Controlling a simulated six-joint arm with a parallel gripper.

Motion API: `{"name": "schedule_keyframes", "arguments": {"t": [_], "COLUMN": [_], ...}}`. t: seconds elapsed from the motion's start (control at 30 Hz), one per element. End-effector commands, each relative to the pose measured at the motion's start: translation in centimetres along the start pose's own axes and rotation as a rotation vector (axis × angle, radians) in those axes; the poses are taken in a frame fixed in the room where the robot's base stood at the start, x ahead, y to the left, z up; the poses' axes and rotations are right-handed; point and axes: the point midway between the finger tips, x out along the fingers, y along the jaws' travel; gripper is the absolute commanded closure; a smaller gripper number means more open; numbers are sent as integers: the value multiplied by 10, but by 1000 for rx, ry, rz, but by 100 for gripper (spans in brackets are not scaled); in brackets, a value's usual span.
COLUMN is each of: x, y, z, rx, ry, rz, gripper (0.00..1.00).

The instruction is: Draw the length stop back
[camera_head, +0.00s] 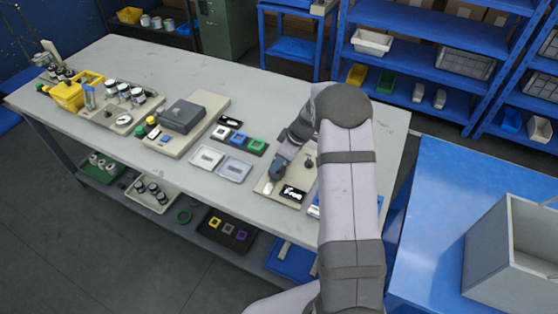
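My arm reaches from the lower right over the grey table. My gripper (278,172) points down over a beige base plate (268,189) at the right of the table. Its fingers are small and dark here, and I cannot tell whether they are open or shut or touch anything. A black-and-white piece (292,193) lies on the plate just in front of the gripper. A small dark knob (308,162) stands on the plate to the right of the gripper. I cannot make out which part is the length stop; the gripper and arm hide some of the plate.
Further left are a dark grey box (181,116), several jars and a yellow container (68,97). A blue table (440,262) with a grey bin (505,255) stands right.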

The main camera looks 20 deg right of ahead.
Motion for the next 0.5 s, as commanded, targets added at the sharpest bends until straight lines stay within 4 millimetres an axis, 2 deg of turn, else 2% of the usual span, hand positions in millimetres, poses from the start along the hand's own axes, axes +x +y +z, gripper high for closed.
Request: {"name": "schedule_keyframes", "arguments": {"t": [0.03, 0.1, 0.3, 0.5], "x": [0, 0, 1, 3], "y": [0, 0, -2, -17], "z": [0, 0, 0, 1], "rx": [0, 0, 0, -1], "ry": [0, 0, 0, 1], "rz": [0, 0, 0, 1], "gripper": [82, 99, 100, 100]}}
